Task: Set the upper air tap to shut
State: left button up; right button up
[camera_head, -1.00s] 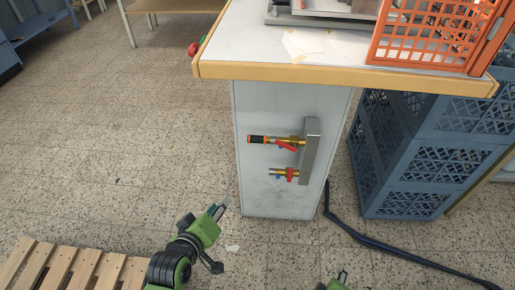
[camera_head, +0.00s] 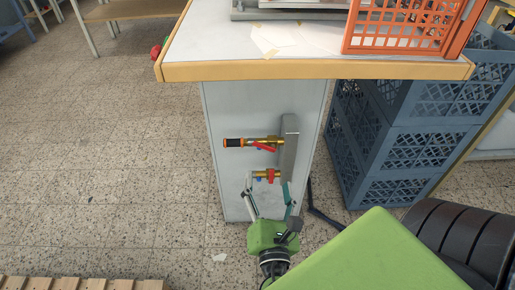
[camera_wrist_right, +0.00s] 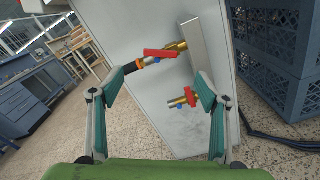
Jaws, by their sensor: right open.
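The upper air tap (camera_head: 262,143) is a brass valve with a black and orange end, on a grey bracket on the bench's side panel. Its red lever (camera_head: 264,148) slants slightly across the pipe; in the right wrist view the lever (camera_wrist_right: 160,53) lies roughly along it. The lower tap (camera_head: 265,176), with red and blue parts, sits below; it also shows in the right wrist view (camera_wrist_right: 182,101). My right gripper (camera_head: 268,186) is open and empty, its fingers either side of the lower tap in the head view and below the upper tap. My left gripper is out of view.
The bench top (camera_head: 300,70) with its yellow edge overhangs the taps. A dark hose lies on the floor.

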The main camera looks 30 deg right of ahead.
aim_at(266, 146)
pick_arm(q)
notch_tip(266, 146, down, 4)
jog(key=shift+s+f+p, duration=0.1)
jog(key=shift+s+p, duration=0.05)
jog(key=shift+p, duration=0.45)
pick_arm(e)
jog(key=x, duration=1.2)
jog(key=shift+w+d, duration=0.25)
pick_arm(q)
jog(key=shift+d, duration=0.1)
pick_arm(e)
jog(key=c, duration=1.1)
